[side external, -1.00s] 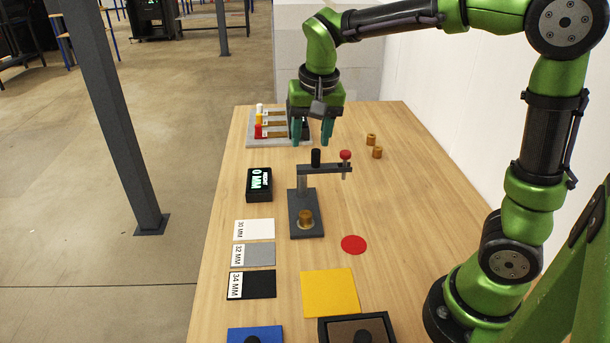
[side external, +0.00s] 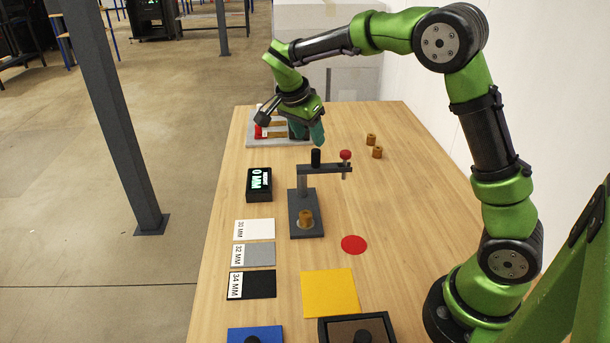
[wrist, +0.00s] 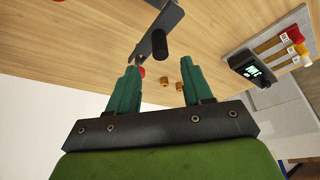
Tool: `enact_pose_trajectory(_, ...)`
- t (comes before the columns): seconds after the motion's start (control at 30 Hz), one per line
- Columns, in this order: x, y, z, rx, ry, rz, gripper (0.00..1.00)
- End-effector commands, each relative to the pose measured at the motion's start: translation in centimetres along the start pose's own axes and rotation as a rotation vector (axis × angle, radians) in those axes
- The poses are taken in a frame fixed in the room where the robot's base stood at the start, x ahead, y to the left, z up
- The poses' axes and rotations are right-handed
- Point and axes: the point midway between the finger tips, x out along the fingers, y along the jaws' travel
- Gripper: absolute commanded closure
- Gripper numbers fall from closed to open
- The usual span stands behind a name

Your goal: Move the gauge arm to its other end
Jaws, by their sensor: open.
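The gauge stand (side external: 305,213) is dark grey, with a post and a horizontal gauge arm (side external: 330,168) that points right in the side view. In the wrist view the open, empty teal fingers (wrist: 157,88) point toward the grey arm (wrist: 160,22) and black knob (wrist: 160,45).
A display (side external: 259,184) reading 0 MM lies left of the gauge. White (side external: 254,229), grey (side external: 253,255) and black (side external: 252,285) labelled mats lie in front-left. A yellow mat (side external: 330,293), red disc (side external: 354,245), two brass cylinders (side external: 371,139) and a rear tray (side external: 255,141) share the table.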

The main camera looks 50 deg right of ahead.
Motion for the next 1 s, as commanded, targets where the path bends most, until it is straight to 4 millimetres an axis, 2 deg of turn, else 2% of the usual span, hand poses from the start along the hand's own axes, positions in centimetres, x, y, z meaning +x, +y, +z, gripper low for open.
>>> enact_pose_trajectory(0.03, 1.2, 0.1, 0.0, 0.0, 0.001, 0.005, 0.5)
enact_pose_trajectory(0.2, 4.7, 0.1, 0.0, 0.001, 0.0, 0.004, 0.5)
enact_pose_trajectory(0.4, 7.3, 0.0, 0.0, 0.0, 0.0, 0.002, 0.5)
enact_pose_trajectory(0.57, 8.2, 0.0, 0.0, 0.0, -0.001, 0.0, 0.5)
enact_pose_trajectory(0.83, 8.2, 0.0, 0.0, 0.0, 0.0, -0.001, 0.5)
enact_pose_trajectory(1.0, 8.2, 0.0, 0.0, 0.0, 0.0, -0.001, 0.76)
